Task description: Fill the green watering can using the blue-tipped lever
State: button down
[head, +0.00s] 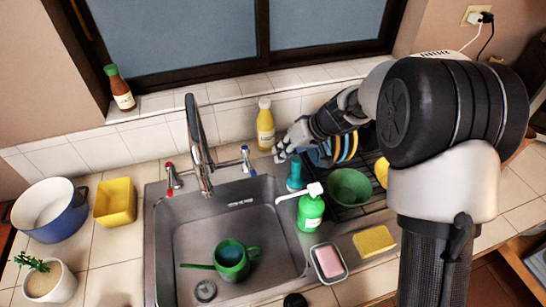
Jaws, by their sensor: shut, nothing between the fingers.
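The green watering can (243,272) sits in the right half of the sink basin, its spout pointing left. Its inside looks bluish; I cannot tell whether that is water. The tall metal faucet (198,150) rises behind the basin, and no stream of water shows from it. The blue-tipped lever (246,158) stands right of the faucet, and a red-tipped lever (171,176) stands left of it. My gripper (280,153) is shut and empty, reaching in from the right. Its tips are just right of the blue-tipped lever, apart from it in the picture.
A green soap pump bottle (310,208) and a teal bottle (295,176) stand below my gripper. A yellow bottle (265,125) stands behind it. A green bowl (349,187) sits in the dark dish rack (378,208). A soap dish (342,277) and yellow sponge (374,241) lie right of the basin.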

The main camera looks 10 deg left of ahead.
jog(key=v, duration=0.3)
jog(key=p+v, duration=0.1)
jog(key=v, duration=0.3)
jog(key=shift+s+a+r, duration=0.15)
jog(key=shift+a+r, duration=0.05)
jog(key=shift+r, duration=0.2)
jog(key=shift+s+r, duration=0.15)
jog(key=shift+r, duration=0.05)
jog(key=c, duration=2.4)
grip_release()
